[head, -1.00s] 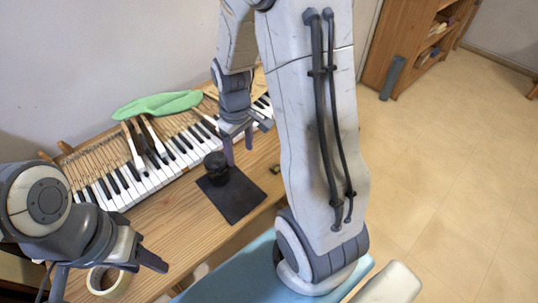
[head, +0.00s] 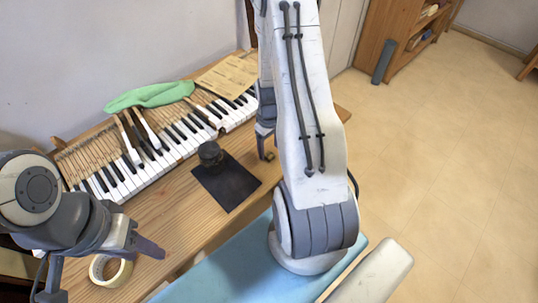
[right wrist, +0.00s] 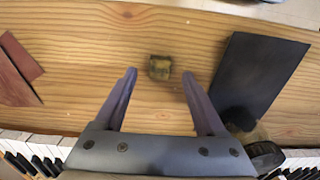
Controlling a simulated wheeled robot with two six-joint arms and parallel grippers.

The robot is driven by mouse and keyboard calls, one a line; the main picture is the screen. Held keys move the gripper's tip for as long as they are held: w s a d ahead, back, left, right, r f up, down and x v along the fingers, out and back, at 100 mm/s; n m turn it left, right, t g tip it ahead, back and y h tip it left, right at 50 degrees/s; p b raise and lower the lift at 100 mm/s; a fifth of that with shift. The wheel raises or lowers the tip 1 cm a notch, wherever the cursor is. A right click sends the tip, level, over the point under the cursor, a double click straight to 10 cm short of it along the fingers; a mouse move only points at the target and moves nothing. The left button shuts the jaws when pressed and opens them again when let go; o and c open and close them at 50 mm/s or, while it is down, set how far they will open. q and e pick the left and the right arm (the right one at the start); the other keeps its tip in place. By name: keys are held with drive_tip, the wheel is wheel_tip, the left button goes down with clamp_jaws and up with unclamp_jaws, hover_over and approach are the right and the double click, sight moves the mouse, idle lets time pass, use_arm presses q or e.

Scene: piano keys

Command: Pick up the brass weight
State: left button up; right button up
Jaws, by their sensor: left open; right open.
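The brass weight (right wrist: 159,67) is a small squarish block on the wooden table. It shows in the right wrist view between and slightly beyond my right fingertips, and in the head view as a small bit (head: 269,156) beside my right gripper. My right gripper (right wrist: 158,75) is open and empty, its fingers pointing down at the table on either side of the weight's line. In the head view my right arm hides most of this gripper (head: 262,142). My left gripper (head: 105,272) is open near the tape roll, away from the weight.
A black mat (head: 232,187) with a dark round object (head: 211,155) lies left of the weight. Behind stand piano keys (head: 150,165), a green cloth (head: 150,96) and a sheet of card (head: 228,76). A tape roll (head: 97,272) lies front left. Reddish strips (right wrist: 18,70) show in the wrist view.

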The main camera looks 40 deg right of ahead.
drive_tip(key=shift+f, duration=1.4)
clamp_jaws()
drive_tip(key=shift+r, duration=0.1)
drive_tip(key=shift+r, duration=0.45)
drive_tip(key=r, duration=0.2)
drive_tip(key=d+r, duration=0.1)
drive_tip(key=shift+s+r+b, duration=0.3)
drive_tip(key=shift+s+b, duration=0.05)
drive_tip(key=shift+b, duration=0.05)
drive_tip(key=s+d+r+b, duration=0.1)
drive_tip(key=s+d+r, duration=0.5)
drive_tip(key=s+d, duration=0.1)
drive_tip(key=shift+d+r, duration=0.2)
drive_tip(key=shift+d, duration=0.1)
drive_tip(key=shift+s, duration=0.1)
